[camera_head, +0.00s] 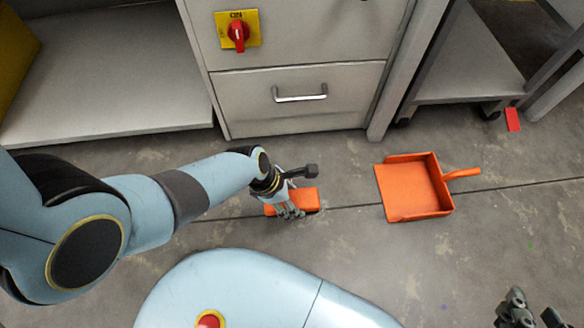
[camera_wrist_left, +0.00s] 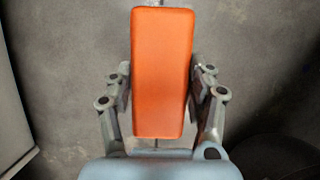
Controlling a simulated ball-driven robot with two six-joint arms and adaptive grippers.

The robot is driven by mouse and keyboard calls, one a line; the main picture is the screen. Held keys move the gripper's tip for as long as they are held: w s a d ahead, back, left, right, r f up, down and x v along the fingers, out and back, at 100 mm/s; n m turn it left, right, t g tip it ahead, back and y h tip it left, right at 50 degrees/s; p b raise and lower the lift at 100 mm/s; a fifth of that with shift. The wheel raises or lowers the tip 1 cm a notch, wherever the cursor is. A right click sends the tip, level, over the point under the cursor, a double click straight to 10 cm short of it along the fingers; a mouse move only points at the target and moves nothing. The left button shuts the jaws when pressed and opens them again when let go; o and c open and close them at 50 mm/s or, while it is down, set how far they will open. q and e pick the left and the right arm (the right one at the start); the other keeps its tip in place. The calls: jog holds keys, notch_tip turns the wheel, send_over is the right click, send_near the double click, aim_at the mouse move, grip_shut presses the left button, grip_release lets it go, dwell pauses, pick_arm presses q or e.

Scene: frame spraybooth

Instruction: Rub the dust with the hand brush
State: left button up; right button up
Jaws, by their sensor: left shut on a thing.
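The hand brush (camera_head: 306,199) shows as an orange block low over or on the grey floor in the head view; I cannot tell if it touches. Its bristles are hidden. My left gripper (camera_head: 290,211) is shut on it. In the left wrist view the long orange top of the brush (camera_wrist_left: 162,60) lies between the two fingers of the left gripper (camera_wrist_left: 161,85). My right gripper (camera_head: 534,316) is at the bottom right corner, partly cut off, with its fingers apart and nothing seen between them. Pale patches mark the floor, but I cannot tell which are dust.
An orange dustpan (camera_head: 412,190) lies on the floor right of the brush, its handle pointing right. A grey drawer cabinet (camera_head: 300,98) with a red switch (camera_head: 238,33) stands behind. A small red piece (camera_head: 513,119) lies at the far right. Floor around the dustpan is clear.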

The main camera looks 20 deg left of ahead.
pick_arm(q)
notch_tip(320, 180, up, 2)
jog(key=shift+r+p, duration=0.1)
jog(key=shift+p, duration=0.8)
jog(key=shift+r+p, duration=0.25)
jog(key=shift+p, duration=0.05)
pick_arm(e)
jog(key=r+g, duration=0.2)
jog(key=w+g, duration=0.1)
jog(key=shift+d+r+g, duration=0.25)
jog(key=shift+r+g, duration=0.05)
jog(key=shift+r, duration=0.1)
pick_arm(q)
jog(key=shift+s, duration=0.1)
pick_arm(e)
jog(key=shift+s, duration=0.1)
